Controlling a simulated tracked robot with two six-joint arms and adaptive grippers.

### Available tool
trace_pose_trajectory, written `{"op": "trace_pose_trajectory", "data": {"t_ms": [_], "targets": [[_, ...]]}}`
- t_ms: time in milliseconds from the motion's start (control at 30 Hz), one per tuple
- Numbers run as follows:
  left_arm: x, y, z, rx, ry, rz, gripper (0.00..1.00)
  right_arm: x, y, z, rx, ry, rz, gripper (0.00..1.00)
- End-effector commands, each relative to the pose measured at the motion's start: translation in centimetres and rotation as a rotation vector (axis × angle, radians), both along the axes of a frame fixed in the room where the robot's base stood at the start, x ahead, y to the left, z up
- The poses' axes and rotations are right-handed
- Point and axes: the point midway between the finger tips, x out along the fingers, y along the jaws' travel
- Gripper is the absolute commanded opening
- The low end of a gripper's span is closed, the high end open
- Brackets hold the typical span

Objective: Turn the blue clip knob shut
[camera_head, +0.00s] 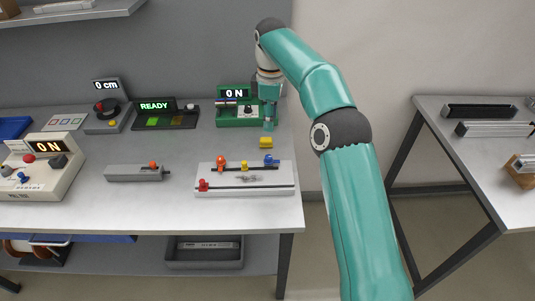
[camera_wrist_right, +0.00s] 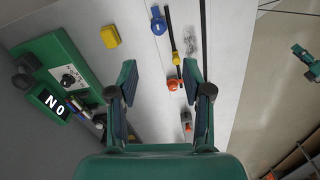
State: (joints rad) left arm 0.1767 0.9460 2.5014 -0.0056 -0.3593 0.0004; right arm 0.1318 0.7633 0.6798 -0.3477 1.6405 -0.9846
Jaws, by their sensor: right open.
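The blue clip knob (camera_head: 271,160) is at the right end of the dark rail on a white board (camera_head: 215,178) on the table. It also shows in the right wrist view (camera_wrist_right: 158,22), near the top edge, beyond my fingertips. I cannot tell how far it is turned. My right gripper (camera_head: 270,122) points down over the table, behind the board and beside the green box. In the right wrist view its two fingers (camera_wrist_right: 160,75) are spread apart with nothing between them. It is apart from the blue knob. My left gripper is not in view.
An orange knob (camera_head: 221,161) and a yellow clip (camera_head: 244,165) share the rail; a red knob (camera_head: 204,185) is on the front slot. A loose yellow block (camera_head: 265,142) lies behind the board. The green "ON" box (camera_head: 237,112) stands close beside my gripper.

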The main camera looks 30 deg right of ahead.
Motion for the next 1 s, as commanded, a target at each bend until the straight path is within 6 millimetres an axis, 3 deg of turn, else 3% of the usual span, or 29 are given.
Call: {"op": "trace_pose_trajectory", "data": {"t_ms": [33,133,500,700,1000], "targets": [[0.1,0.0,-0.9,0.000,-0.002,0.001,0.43,0.1,0.0,-1.7,0.000,0.006,0.001,0.50],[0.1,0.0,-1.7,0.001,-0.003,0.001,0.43,0.1,0.1,-3.9,0.001,0.009,0.001,0.50],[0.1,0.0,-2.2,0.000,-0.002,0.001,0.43,0.3,0.4,-11.2,0.002,0.009,0.006,0.50],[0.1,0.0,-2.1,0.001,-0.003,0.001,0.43,0.4,0.4,-13.6,0.002,0.006,0.007,0.50],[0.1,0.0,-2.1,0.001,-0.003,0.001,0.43,0.5,0.5,-14.4,0.001,0.004,0.009,0.50]]}}
